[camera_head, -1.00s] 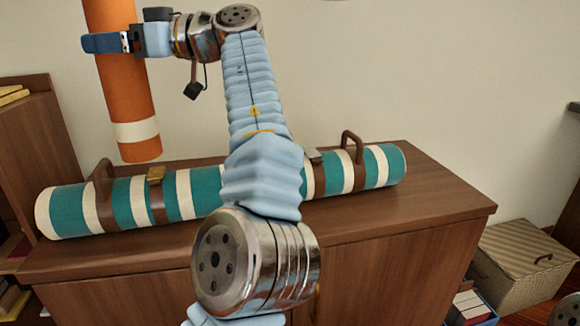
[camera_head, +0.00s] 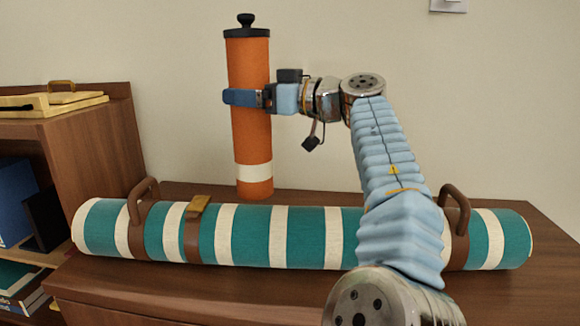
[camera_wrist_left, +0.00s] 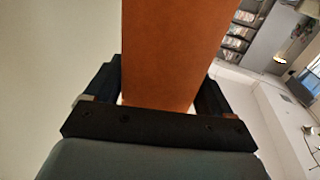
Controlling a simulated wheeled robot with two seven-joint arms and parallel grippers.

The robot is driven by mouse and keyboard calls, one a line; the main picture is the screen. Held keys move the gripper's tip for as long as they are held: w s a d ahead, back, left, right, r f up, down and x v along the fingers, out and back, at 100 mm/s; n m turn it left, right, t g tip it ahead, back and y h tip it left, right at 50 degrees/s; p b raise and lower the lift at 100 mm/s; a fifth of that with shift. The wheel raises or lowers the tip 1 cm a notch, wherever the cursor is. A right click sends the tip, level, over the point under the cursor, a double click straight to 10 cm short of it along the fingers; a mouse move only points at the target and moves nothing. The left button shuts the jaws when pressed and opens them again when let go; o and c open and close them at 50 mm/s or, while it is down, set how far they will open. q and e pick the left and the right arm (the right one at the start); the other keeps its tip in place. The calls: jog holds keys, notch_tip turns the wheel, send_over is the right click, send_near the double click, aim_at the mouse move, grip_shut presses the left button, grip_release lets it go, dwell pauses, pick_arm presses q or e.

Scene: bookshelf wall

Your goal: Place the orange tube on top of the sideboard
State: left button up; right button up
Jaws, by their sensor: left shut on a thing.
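The orange tube (camera_head: 251,140) has a black knobbed cap and a white band near its lower end. My left gripper (camera_head: 250,98) is shut around its upper part and holds it upright. Its lower end is behind the teal-and-white striped cylinder, over the back of the wooden sideboard (camera_head: 330,202). I cannot tell whether its base touches the top. In the left wrist view the tube (camera_wrist_left: 172,50) sits between the fingers (camera_wrist_left: 155,115). My right gripper is not in view.
The teal-and-white striped cylinder (camera_head: 305,236), with brown handles, lies along the sideboard top. A strip of top is bare behind it. A wooden bookcase (camera_head: 90,145) with a yellow case (camera_head: 55,102) on it stands at the left. The wall is close behind.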

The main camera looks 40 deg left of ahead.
aim_at(270, 140)
pick_arm(q)
notch_tip(270, 140, down, 9)
jog(key=shift+r+b, duration=0.2)
jog(key=shift+b, duration=0.3)
jog(key=o, duration=1.6)
jog(key=shift+v, duration=3.8)
jog(key=shift+s, duration=0.1)
